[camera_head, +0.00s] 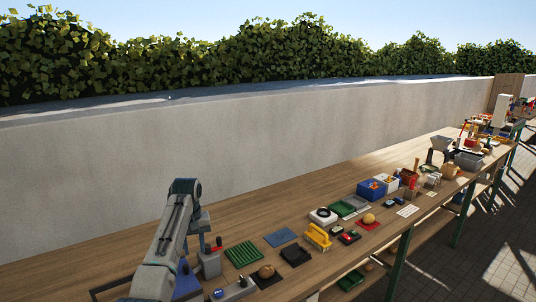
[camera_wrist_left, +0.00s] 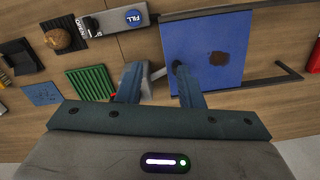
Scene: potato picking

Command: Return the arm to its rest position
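My left arm (camera_head: 170,245) rises from the lower left in the head view and bends down over the near end of the workbench. In the left wrist view, the two blue-grey fingers of my left gripper (camera_wrist_left: 158,88) stand apart, with a grey piece showing behind the gap; I cannot tell whether they touch it. A brown potato (camera_head: 266,271) lies on a dark pad to the right of the arm; it also shows in the left wrist view (camera_wrist_left: 58,38). My right gripper is not in view.
A blue panel (camera_wrist_left: 205,45) with a dark spot and a box with a blue FILL button (camera_wrist_left: 134,16) lie close by. A green ribbed tray (camera_head: 243,254) and yellow tool (camera_head: 318,237) stand right. The bench toward the concrete wall (camera_head: 230,150) is clear.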

